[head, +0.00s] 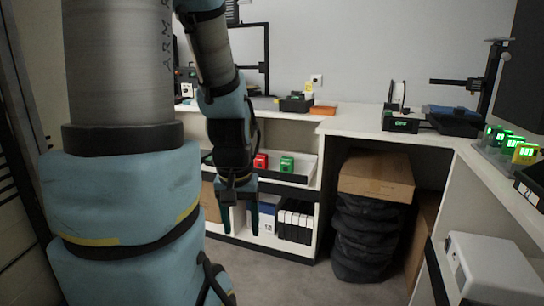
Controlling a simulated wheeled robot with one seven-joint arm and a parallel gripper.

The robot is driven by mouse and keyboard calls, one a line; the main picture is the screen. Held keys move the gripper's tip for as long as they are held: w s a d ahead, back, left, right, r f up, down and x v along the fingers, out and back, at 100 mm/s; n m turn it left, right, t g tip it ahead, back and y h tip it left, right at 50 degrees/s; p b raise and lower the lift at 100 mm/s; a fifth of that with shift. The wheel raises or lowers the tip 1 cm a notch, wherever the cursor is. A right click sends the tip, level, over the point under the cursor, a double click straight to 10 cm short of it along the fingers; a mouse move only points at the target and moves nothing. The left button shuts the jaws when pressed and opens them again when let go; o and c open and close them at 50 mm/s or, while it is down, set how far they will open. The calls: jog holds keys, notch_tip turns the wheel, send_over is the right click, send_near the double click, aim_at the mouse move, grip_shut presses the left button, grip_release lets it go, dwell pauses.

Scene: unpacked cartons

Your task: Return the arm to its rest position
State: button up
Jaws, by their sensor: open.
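My gripper (239,220) hangs pointing down near the middle of the head view. Its two dark green fingers are apart, with nothing between them. My blue and grey arm links fill the left side of the view and hide part of the room behind them. Behind the gripper is a white shelf unit (312,178).
The shelf holds a red item (261,161), a green item (287,164) and black binders (295,222). A cardboard box (377,175) sits on a dark stack (366,238). A white box-like device (492,270) stands at lower right. Grey floor (290,280) is open in front.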

notch_tip(320, 180, up, 14)
jog(key=p, duration=1.1)
jog(key=shift+f, duration=0.15)
